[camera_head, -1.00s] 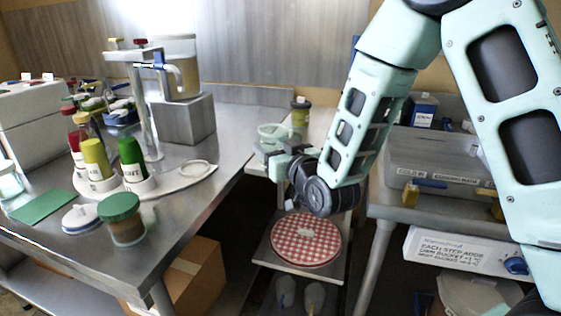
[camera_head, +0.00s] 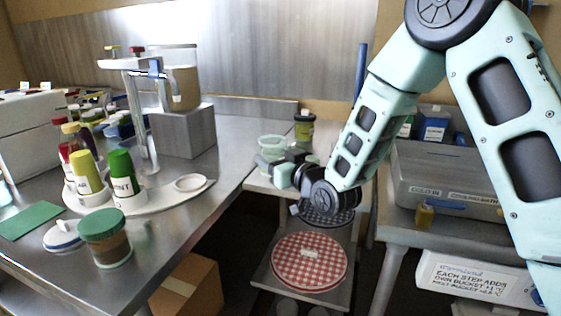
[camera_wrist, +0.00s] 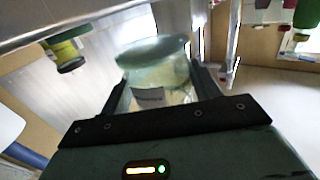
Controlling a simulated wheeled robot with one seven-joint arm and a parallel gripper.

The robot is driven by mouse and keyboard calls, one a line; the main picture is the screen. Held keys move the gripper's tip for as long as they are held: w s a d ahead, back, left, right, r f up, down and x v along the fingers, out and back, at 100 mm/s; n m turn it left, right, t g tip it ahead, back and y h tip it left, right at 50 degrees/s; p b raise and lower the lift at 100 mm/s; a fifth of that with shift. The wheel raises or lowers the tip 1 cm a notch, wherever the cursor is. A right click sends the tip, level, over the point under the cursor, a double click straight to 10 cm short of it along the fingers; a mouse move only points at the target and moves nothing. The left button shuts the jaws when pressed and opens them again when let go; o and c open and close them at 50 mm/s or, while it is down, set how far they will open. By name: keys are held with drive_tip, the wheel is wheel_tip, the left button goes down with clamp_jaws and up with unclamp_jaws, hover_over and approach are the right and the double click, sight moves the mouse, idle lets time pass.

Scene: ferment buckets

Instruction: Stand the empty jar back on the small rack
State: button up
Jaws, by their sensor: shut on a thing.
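A pale green, translucent jar (camera_head: 271,146) is at my gripper (camera_head: 274,167), above or on the pale top of the small rack (camera_head: 262,186). I cannot tell whether its base touches that top. In the wrist view the jar (camera_wrist: 157,62) stands between the two fingers of my gripper (camera_wrist: 160,82), with a pale label on its side and a rounded green top. The fingers are shut on it. Its base is hidden by my gripper, and I cannot see clearly whether it is empty.
Red checked round things (camera_head: 309,262) lie on a lower shelf. A steel table (camera_head: 190,225) is left; a grey box (camera_head: 445,180) is right.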

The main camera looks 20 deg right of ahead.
drive_tip(key=w+d+f, duration=0.2)
drive_tip(key=shift+w+f, duration=0.1)
drive_tip(key=shift+w, duration=0.25)
drive_tip(key=shift+w+d+f, duration=0.15)
drive_tip(key=shift+w+f, duration=0.05)
drive_tip(key=shift+f, duration=0.05)
drive_tip(key=shift+f, duration=0.2)
drive_tip(key=o, duration=1.2)
drive_tip(key=shift+o, duration=0.2)
drive_tip(key=shift+r, duration=0.15)
